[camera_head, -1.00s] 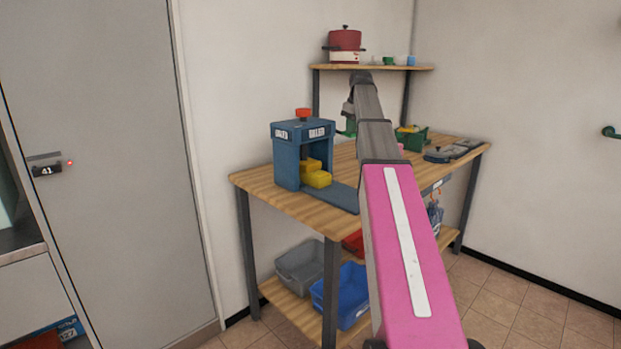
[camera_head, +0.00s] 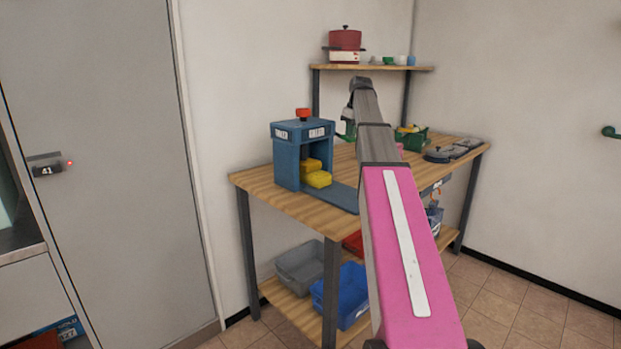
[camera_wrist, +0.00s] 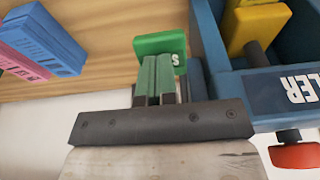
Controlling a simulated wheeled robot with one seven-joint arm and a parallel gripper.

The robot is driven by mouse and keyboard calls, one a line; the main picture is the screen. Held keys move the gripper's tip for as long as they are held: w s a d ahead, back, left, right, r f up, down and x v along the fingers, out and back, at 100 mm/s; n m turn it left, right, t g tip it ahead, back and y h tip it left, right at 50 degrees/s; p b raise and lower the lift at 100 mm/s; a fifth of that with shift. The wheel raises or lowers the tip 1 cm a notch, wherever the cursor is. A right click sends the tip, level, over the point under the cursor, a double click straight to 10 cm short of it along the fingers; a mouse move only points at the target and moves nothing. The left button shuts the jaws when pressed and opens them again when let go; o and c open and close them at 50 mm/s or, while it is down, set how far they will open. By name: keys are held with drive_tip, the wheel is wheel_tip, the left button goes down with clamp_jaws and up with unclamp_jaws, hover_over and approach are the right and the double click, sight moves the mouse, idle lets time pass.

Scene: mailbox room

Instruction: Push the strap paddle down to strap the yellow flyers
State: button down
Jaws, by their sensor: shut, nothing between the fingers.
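The blue strapping machine (camera_head: 287,160) stands on the wooden bench, with a red knob (camera_head: 303,114) on top. Stacked yellow flyers (camera_head: 317,179) sit in its opening; they also show in the wrist view (camera_wrist: 258,25), near a dark rod. A green paddle (camera_wrist: 160,43) with a white letter, apparently S, is beside the machine in the wrist view. My gripper (camera_wrist: 159,60) is shut and empty, its fingertips overlapping the green paddle in the picture. I cannot tell whether they touch it. In the head view my arm hides part of this area.
A green crate (camera_head: 412,139) and dark pans (camera_head: 455,150) stand farther right on the bench (camera_head: 255,183). Grey (camera_head: 302,263) and blue bins (camera_head: 345,295) are below. A shelf (camera_head: 385,67) holds a red pot.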

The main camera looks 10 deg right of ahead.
drive_tip(key=shift+f, duration=0.7)
idle(0.6)
wheel_tip(320, 180, up, 11)
idle(1.0)
